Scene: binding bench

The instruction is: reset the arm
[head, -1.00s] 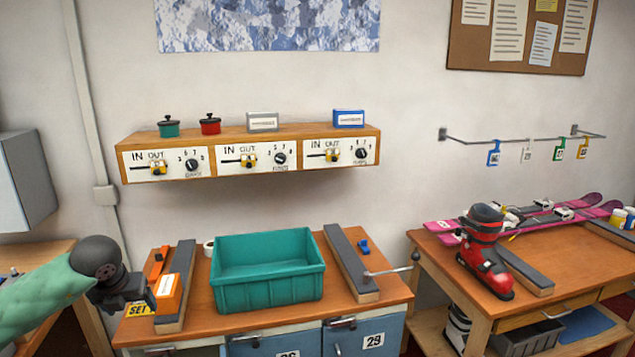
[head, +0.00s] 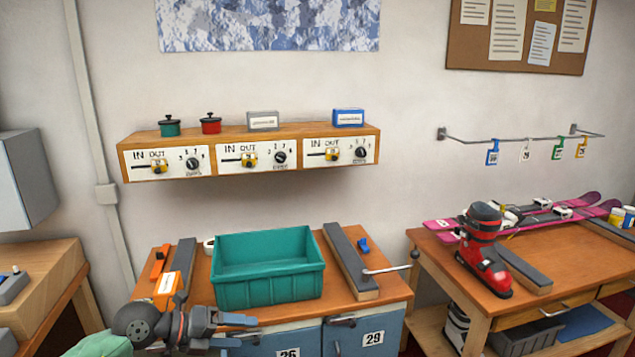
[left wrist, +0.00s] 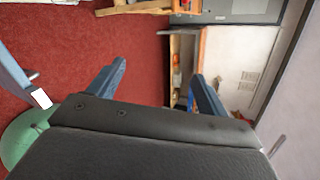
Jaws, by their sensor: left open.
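My left gripper (head: 247,331) is in the lower left of the head view, in front of the bench's front edge and below the teal bin. Its two blue-grey fingers point right and stand apart, with nothing between them. In the left wrist view the open fingers (left wrist: 155,88) also show empty, with red floor and furniture beyond. My left arm comes in from the bottom left with its green sleeve. My right gripper is in neither view.
The bench (head: 385,308) holds a teal bin (head: 268,290), an orange box (head: 167,288) and two dark-topped bars. Blue drawers (head: 363,336) are close behind the gripper. A red ski boot (head: 484,262) stands on the right table. Red floor (left wrist: 60,40) lies open.

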